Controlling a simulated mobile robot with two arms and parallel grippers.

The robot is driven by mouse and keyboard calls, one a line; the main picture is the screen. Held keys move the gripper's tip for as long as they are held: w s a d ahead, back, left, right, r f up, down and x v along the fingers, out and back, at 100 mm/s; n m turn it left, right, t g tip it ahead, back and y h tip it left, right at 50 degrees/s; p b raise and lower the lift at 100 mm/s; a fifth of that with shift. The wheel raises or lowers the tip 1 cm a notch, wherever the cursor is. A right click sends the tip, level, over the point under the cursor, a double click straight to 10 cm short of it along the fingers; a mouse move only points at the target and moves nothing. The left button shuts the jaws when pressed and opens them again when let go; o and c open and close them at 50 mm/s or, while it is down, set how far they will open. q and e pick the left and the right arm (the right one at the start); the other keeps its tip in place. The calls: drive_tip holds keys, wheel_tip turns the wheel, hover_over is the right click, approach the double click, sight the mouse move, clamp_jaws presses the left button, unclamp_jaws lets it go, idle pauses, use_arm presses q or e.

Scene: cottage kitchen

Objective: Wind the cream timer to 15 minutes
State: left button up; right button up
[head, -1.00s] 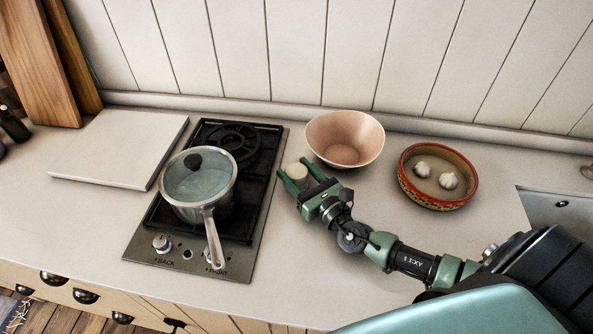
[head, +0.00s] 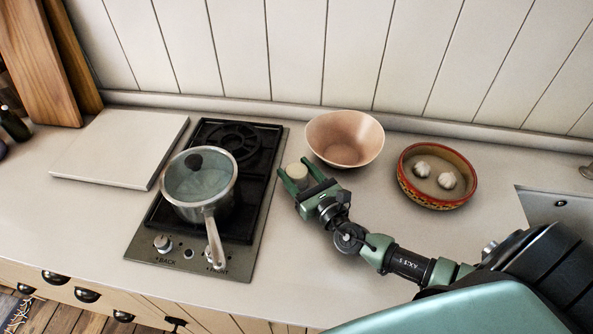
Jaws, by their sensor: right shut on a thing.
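The cream timer (head: 297,171) is a small round cream piece on the counter, just right of the hob and left of the pink bowl. My right gripper (head: 299,178) is shut on the timer, with its green fingers on either side of it. The fingers hide part of the timer's sides, and no dial marks can be read at this size. My left gripper is not in view.
A black gas hob (head: 250,190) holds a lidded saucepan (head: 200,181), its handle pointing to the front. A pink bowl (head: 345,139) stands close behind my right gripper. A patterned dish (head: 437,176) with garlic is to the right. A pale board (head: 120,147) lies left.

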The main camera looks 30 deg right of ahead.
sight(303, 179)
drive_tip(key=shift+r, duration=0.1)
drive_tip(key=o, duration=1.4)
drive_tip(key=shift+s, duration=0.2)
drive_tip(key=s, duration=0.2)
drive_tip(key=s+b, duration=0.1)
drive_tip(key=s, duration=0.2)
drive_tip(key=s+b, duration=0.1)
drive_tip(key=s, duration=0.1)
drive_tip(key=shift+s+d, duration=0.2)
drive_tip(key=shift+d, duration=0.1)
